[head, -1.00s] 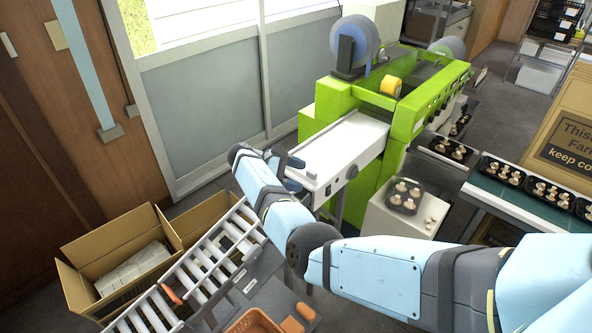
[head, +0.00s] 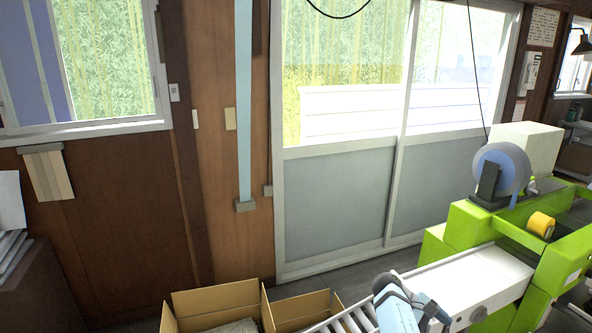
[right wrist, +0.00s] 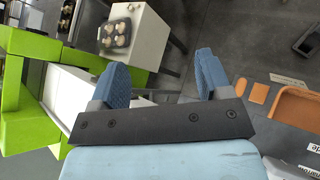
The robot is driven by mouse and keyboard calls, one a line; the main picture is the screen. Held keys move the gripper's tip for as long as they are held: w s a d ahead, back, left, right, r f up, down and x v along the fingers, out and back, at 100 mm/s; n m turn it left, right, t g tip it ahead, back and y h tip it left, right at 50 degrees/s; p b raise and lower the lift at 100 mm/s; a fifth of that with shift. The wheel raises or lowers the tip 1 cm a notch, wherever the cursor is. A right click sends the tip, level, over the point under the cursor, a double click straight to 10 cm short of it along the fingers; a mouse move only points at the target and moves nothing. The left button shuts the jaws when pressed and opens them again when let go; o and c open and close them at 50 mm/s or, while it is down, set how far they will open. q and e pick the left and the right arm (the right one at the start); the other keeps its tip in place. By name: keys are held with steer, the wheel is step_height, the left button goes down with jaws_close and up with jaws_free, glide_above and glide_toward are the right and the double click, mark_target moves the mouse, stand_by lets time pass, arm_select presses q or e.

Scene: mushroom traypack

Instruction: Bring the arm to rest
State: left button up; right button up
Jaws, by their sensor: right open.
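My right gripper (right wrist: 163,80) shows in the right wrist view with its two blue fingers spread apart and nothing between them. In the head view part of my right arm and gripper (head: 428,312) shows at the bottom edge, in front of the white infeed (head: 455,283) of the green machine. The fingertips there are small and partly cut off. My left gripper is in neither view.
The green machine (head: 468,226) stands at the right. Open cardboard boxes (head: 215,297) and a roller conveyor (head: 350,318) lie at the bottom. In the wrist view a black tray of mushrooms (right wrist: 117,33) sits on a white stand (right wrist: 150,38), and an orange basket (right wrist: 292,108) is at right.

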steer(key=s+d+f+m+t+y, duration=0.1)
steer(key=s+f+m+t+y, duration=0.15)
steer(key=s, duration=0.65)
steer(key=s+d+f+m+t+y, duration=0.1)
steer(key=s+d+f+t, duration=0.2)
steer(key=s, duration=0.5)
steer(key=s+a+r+m+t+y, duration=0.1)
steer(key=s+a+r+t+y, duration=0.15)
steer(key=s+a+r, duration=0.45)
steer(key=s+a+r+t+y, duration=0.2)
steer(key=s+a+y, duration=0.2)
steer(key=s+a, duration=0.65)
steer(key=w+a+f+t+y, duration=0.1)
steer(key=w+f+t, duration=0.1)
steer(key=f, duration=0.5)
steer(key=w+a+f+t+y, duration=0.1)
steer(key=w+a+f+t, duration=0.1)
steer(key=f+t, duration=0.3)
steer(key=shift+a+f+y, duration=0.15)
steer(key=shift+f+y, duration=0.25)
steer(key=shift+f, duration=0.95)
